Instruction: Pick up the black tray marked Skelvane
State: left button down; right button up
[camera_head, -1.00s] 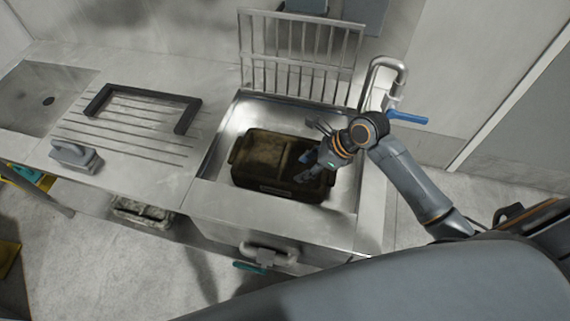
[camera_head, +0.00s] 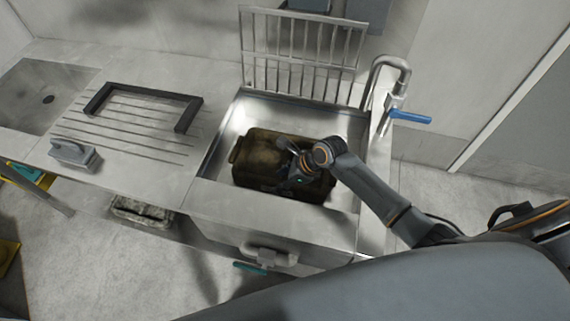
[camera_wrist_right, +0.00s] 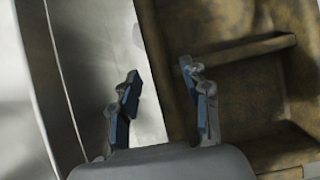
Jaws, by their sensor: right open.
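A dark tray (camera_head: 262,152), coated in brown grime, lies in the sink basin; it has a divider and appears upright. Any name on its front is unreadable. My right gripper (camera_head: 297,181) is over the tray's near side, pointing down. In the right wrist view the gripper (camera_wrist_right: 160,75) is open, one finger over the bare metal basin and the other over the inside of the tray (camera_wrist_right: 235,25). The tray's wall runs between the fingers; I cannot tell whether they touch it. My left gripper is not in view.
The sink basin (camera_head: 222,136) has a rack (camera_head: 300,50) upright behind it and a tap with a blue lever (camera_head: 411,117) at right. A black frame (camera_head: 150,92) and a grey-handled block (camera_head: 74,153) lie on the drainboard at left.

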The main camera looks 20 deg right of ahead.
jog(key=shift+c, duration=0.2)
grip_shut()
